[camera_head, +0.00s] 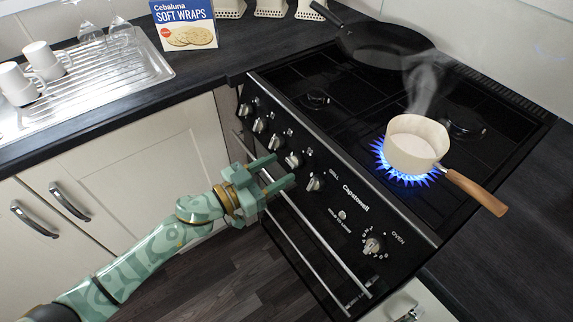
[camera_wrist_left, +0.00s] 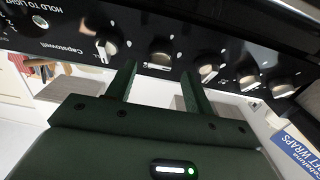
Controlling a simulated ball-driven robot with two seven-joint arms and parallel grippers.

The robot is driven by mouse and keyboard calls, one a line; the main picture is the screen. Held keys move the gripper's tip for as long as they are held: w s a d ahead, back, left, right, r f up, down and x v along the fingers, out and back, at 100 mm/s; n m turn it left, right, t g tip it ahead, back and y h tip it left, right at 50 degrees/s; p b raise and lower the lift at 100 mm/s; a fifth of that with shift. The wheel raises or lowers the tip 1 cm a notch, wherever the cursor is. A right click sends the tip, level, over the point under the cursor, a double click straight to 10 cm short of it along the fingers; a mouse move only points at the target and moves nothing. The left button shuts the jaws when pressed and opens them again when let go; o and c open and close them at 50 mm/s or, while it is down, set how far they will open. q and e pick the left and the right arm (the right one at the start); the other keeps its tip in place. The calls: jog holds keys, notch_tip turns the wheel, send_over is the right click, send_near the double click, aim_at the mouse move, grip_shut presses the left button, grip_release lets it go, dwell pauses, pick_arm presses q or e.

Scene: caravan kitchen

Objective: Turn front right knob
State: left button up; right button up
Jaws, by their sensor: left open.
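A row of silver knobs runs along the black front panel of the stove. My left gripper (camera_head: 284,169) is open in front of this row, its two fingers pointing at the panel. One knob (camera_head: 294,159) is at the fingertips. In the left wrist view this knob (camera_wrist_left: 160,52) lies just beyond the gap between the fingers (camera_wrist_left: 159,70), and I cannot tell whether they touch it. The front right burner (camera_head: 382,165) burns with a blue flame under a cream saucepan (camera_head: 412,148). My right gripper is not in view.
The saucepan steams, and its wooden handle (camera_head: 474,192) sticks out to the right. The grill knob (camera_head: 314,183) is close beside the fingers. Oven rails (camera_head: 318,245) run below the panel. A black frying pan (camera_head: 385,45) sits at the back. Soft wraps (camera_head: 184,24) stand on the counter.

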aim_at(289, 164)
pick_arm(q)
jog(key=shift+b+x, duration=0.3)
jog(key=shift+x, duration=1.4)
jog(key=c, duration=1)
